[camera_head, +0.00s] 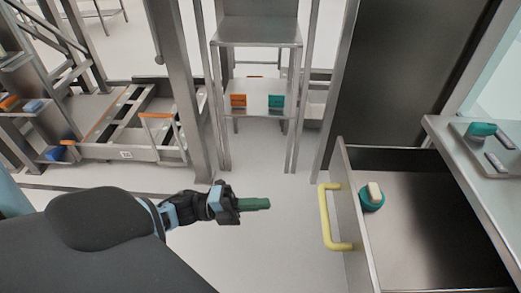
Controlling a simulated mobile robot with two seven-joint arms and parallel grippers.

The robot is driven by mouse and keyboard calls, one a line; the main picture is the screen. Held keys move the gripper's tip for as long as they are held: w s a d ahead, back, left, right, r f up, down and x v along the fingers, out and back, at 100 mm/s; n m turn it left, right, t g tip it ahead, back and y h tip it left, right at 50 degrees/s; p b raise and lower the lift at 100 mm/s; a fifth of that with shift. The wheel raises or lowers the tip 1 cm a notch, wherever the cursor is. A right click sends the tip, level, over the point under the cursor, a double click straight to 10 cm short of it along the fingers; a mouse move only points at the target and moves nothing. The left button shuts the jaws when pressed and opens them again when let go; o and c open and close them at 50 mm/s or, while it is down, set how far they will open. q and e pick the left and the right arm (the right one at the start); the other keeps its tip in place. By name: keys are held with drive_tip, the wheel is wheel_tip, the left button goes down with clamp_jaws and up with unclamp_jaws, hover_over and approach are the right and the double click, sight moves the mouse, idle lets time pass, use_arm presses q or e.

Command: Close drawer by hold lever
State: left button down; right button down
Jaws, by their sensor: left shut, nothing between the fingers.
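A grey metal drawer (347,213) stands pulled out at the lower right. A yellow bar handle (327,218) is on its front face, on the left side. Inside the drawer, near the front, lies a round teal item with a cream block on it (372,195). My left gripper (254,204), with green fingers, reaches in from the left. It is shut and empty, and points right toward the handle with a clear gap between them. I cannot tell which part is the task's lever. My right gripper is out of view.
A metal counter (437,128) with a teal item (481,129) runs along the right, above the drawer. A metal stand (256,30) with orange and teal blocks is at the back. A cart frame (130,152) is at the left. Pale floor between gripper and handle is clear.

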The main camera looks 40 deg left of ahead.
use_arm(q)
drive_tip(key=p+x, duration=0.1)
drive_tip(key=x, duration=1)
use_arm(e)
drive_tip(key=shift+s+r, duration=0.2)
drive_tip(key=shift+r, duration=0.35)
use_arm(q)
drive_tip(key=shift+w+d, duration=0.1)
drive_tip(key=shift+w, duration=0.05)
